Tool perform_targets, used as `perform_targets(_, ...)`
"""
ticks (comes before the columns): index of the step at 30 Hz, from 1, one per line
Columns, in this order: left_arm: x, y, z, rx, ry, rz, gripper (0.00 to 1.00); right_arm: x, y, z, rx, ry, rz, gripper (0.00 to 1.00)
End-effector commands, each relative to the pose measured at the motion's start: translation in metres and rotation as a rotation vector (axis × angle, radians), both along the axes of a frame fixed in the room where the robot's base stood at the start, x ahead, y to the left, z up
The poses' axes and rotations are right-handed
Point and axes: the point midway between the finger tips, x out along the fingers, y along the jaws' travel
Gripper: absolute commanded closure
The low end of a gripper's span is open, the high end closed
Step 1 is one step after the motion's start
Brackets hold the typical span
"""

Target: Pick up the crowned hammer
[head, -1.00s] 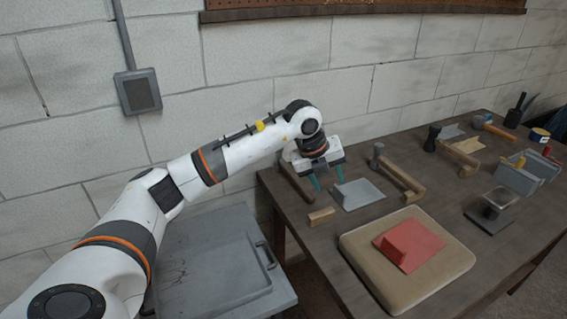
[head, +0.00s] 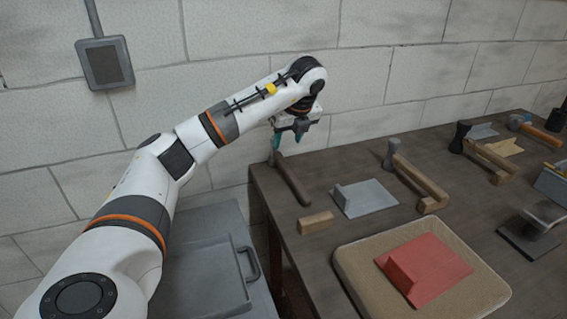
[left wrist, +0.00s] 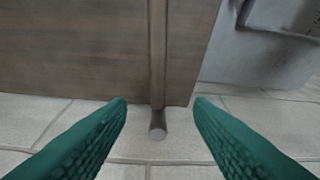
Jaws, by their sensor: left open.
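My left gripper (head: 286,142) is open and empty at the bench's back left corner, by the far end of a dark brown bar-like handle (head: 291,180). In the left wrist view the handle (left wrist: 157,60) runs along the bench, and its round grey end (left wrist: 157,127) shows past the edge, between the two green fingers (left wrist: 160,120) and apart from both. A hammer with a grey head (head: 391,153) and wooden handle rests further right, and one with a dark head (head: 460,136) lies beyond. I cannot tell which is the crowned hammer. My right gripper is out of view.
A grey plate with a raised block (head: 364,198), a small wooden block (head: 315,223) and a tan pad (head: 350,262) under a red piece (head: 425,265) are on the bench. A grey cabinet with a handle (head: 250,262) stands left of it. The block wall (head: 390,70) is close behind.

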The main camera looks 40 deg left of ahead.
Motion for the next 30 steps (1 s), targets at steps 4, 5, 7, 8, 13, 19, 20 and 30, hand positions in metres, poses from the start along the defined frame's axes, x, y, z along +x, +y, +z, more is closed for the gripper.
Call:
perform_targets(4,0.001,0.004,-0.015,0.001,0.002,0.002,0.53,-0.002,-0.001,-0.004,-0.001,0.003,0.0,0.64)
perform_targets(5,0.001,0.006,-0.019,0.0,0.003,0.002,0.53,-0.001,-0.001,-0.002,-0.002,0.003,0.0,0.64)
perform_targets(7,0.003,0.01,-0.03,0.001,0.004,0.003,0.53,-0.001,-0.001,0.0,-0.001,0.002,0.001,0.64)
perform_targets(8,0.004,0.012,-0.035,0.001,0.004,0.003,0.53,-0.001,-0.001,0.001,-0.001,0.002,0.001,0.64)
perform_targets(13,0.008,0.021,-0.059,0.001,0.002,0.002,0.53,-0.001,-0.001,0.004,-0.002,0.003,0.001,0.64)
perform_targets(19,0.009,0.025,-0.073,0.0,0.003,0.001,0.53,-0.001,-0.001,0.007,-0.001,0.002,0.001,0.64)
perform_targets(20,0.009,0.026,-0.076,0.0,0.003,0.001,0.53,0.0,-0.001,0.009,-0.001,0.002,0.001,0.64)
perform_targets(30,0.014,0.037,-0.117,0.0,0.0,0.0,0.53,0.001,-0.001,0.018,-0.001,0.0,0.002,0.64)
